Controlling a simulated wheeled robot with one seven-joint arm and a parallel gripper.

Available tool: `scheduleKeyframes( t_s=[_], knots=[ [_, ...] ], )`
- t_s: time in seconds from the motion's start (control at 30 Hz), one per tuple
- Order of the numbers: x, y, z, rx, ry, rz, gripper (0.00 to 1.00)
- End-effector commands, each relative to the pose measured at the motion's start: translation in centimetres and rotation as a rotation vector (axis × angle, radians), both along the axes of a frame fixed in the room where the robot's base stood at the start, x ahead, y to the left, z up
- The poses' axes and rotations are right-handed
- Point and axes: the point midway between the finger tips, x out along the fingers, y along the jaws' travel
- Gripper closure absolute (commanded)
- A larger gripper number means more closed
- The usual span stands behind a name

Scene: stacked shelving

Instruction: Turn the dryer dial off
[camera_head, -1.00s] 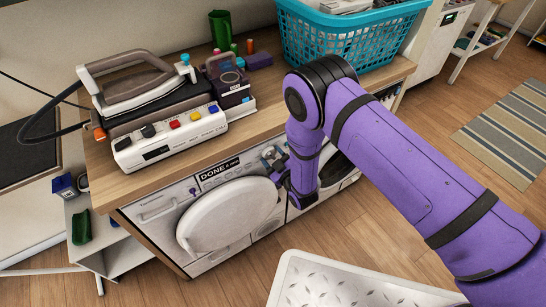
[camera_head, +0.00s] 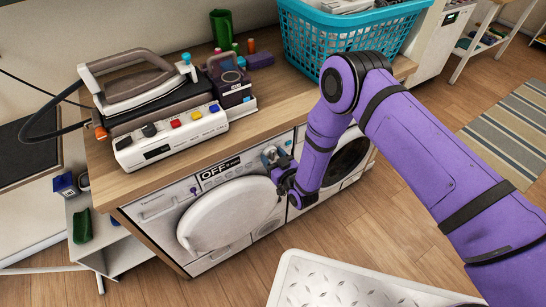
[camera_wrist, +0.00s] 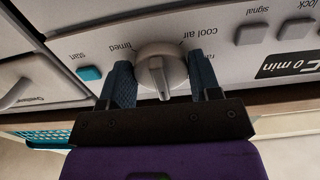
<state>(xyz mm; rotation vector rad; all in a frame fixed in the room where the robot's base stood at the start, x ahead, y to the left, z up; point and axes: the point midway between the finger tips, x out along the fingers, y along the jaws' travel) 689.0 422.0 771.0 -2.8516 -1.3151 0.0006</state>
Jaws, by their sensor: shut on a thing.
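The white dryer (camera_head: 160,228) stands under the wooden counter, with its round door (camera_head: 228,213) closed. Its display (camera_head: 215,173) begins with "OFF" in the head view; in the wrist view the part of the display (camera_wrist: 290,65) in sight reads "0 min", upside down. The grey-white dryer dial (camera_wrist: 157,72) has a raised ridge and sits among upside-down labels such as "timed" and "cool air". My gripper (camera_wrist: 161,66) is shut on the dial, one blue finger on each side. In the head view my gripper (camera_head: 272,158) is at the panel and hides most of the dial.
A teal start button (camera_wrist: 90,73) and grey buttons (camera_wrist: 252,33) flank the dial. Above, the counter (camera_head: 270,105) holds an iron (camera_head: 140,85) and a teal laundry basket (camera_head: 345,45). A second round-doored machine (camera_head: 348,158) stands right of the dryer. A white textured platform (camera_head: 350,285) lies in front.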

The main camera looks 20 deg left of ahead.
Motion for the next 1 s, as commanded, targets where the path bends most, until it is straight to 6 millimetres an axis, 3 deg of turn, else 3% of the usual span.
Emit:
scheduleKeyframes(
  t_s=[0.27, 0.3, 0.4, 0.77, 1.0],
  knots=[
    [-0.1, 0.0, -0.1, -0.001, 0.001, 0.001, 0.66],
    [-0.1, 0.0, -0.1, -0.001, 0.001, 0.001, 0.38],
    [0.0, 0.0, 0.0, -0.001, 0.0, 0.001, 0.2],
    [-0.4, -0.5, -0.1, -0.002, 0.001, 0.0, 0.2],
    [-2.8, -3.4, -0.1, -0.004, 0.002, 0.0, 0.2]
  ],
)
